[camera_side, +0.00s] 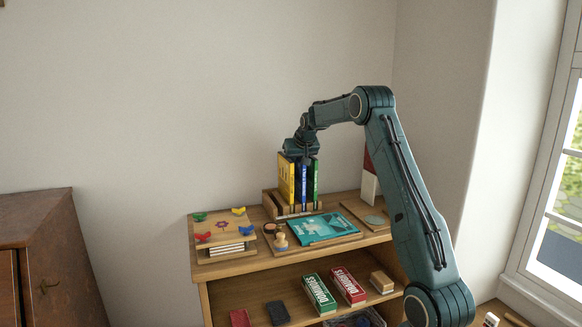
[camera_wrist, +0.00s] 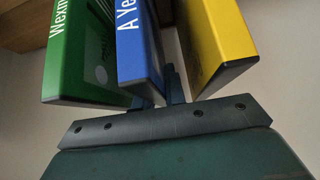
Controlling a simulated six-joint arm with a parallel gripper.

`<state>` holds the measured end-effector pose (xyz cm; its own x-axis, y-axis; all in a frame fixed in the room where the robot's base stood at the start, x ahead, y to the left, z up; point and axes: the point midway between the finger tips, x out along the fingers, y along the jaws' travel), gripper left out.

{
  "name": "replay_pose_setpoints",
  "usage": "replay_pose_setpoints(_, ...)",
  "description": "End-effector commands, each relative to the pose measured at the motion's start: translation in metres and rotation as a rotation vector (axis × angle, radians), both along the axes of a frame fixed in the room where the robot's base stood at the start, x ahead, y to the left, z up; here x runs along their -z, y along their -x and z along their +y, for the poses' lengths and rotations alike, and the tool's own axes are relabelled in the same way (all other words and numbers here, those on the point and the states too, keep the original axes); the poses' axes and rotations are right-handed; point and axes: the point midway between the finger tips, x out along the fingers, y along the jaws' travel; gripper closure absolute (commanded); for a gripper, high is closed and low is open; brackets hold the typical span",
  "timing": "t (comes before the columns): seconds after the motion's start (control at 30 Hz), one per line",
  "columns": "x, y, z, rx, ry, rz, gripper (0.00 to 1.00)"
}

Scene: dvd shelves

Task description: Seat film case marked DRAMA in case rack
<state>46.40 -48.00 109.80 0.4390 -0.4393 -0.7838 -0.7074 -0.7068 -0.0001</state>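The case rack (camera_side: 270,205) is a small wooden stand on the shelf top. A yellow case (camera_side: 286,178), a blue case (camera_side: 303,188) and a green case (camera_side: 315,180) stand upright side by side in it. No DRAMA marking is readable. My gripper (camera_side: 301,158) is at the top of the middle, blue case. In the wrist view its fingers (camera_wrist: 160,95) are close about the blue case (camera_wrist: 137,45) and appear shut on it; the left finger is partly hidden. The green case (camera_wrist: 85,60) and yellow case (camera_wrist: 218,35) flank it. Whether the blue case touches the rack floor is unclear.
A teal case (camera_side: 322,228) lies flat in front of the rack, beside a wooden stamp (camera_side: 280,238). A red and white item (camera_side: 370,177) stands at right.

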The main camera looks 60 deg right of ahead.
Motion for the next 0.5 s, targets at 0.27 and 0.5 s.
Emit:
replay_pose_setpoints(0.27,-0.0007,0.0,0.0,0.0,0.001,-0.001,1.0)
replay_pose_setpoints(0.5,-0.0066,0.0036,0.0034,0.0,0.001,-0.001,1.0)
